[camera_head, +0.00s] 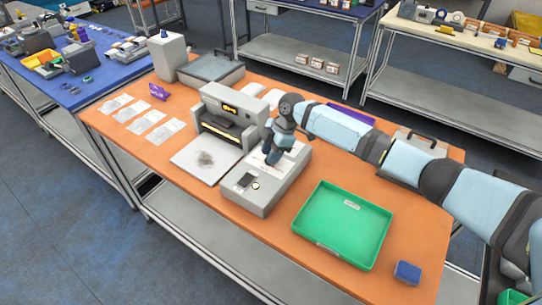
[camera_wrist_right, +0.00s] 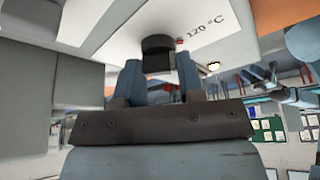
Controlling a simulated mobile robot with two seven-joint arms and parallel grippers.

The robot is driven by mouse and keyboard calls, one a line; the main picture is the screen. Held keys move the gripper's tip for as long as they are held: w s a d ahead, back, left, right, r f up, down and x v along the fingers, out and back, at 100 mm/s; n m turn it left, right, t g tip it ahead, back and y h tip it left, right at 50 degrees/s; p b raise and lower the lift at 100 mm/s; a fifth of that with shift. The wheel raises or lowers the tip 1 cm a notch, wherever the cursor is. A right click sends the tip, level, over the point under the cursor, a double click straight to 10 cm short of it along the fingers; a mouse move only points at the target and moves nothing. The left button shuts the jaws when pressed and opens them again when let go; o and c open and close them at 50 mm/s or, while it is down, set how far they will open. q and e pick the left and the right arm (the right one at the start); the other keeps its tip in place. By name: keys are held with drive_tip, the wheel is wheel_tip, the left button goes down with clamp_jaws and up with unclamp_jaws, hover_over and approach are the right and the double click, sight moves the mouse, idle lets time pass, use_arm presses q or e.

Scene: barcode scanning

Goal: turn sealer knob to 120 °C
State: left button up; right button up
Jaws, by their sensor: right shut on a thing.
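The sealer's low grey control box (camera_head: 272,199) stands mid-table, with a pale panel on top. In the right wrist view a dark round knob (camera_wrist_right: 157,44) sticks out from the white panel (camera_wrist_right: 115,22), beside the printed label "120 °C" (camera_wrist_right: 203,28). My right gripper (camera_head: 273,154) reaches down onto the panel and hides the knob in the head view. In the wrist view my right gripper (camera_wrist_right: 160,72) has its two fingers either side of the knob, shut on it. The knob's pointer cannot be made out. My left gripper is out of view.
A grey machine with a lit display (camera_head: 230,110) stands right behind the box, with a white plate (camera_head: 205,158) in front. A green tray (camera_head: 343,224) and a blue block (camera_head: 407,272) lie to the right. White pouches (camera_head: 145,124) lie to the left.

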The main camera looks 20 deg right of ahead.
drive_tip(key=shift+n+g+b, duration=0.4)
drive_tip(key=shift+n+b, duration=0.05)
drive_tip(key=shift+n, duration=0.55)
drive_tip(key=o, duration=0.9)
drive_tip(key=b+v, duration=0.2)
drive_tip(key=v, duration=1.1)
drive_tip(key=shift+w+r, duration=0.1)
drive_tip(key=shift+r, duration=0.35)
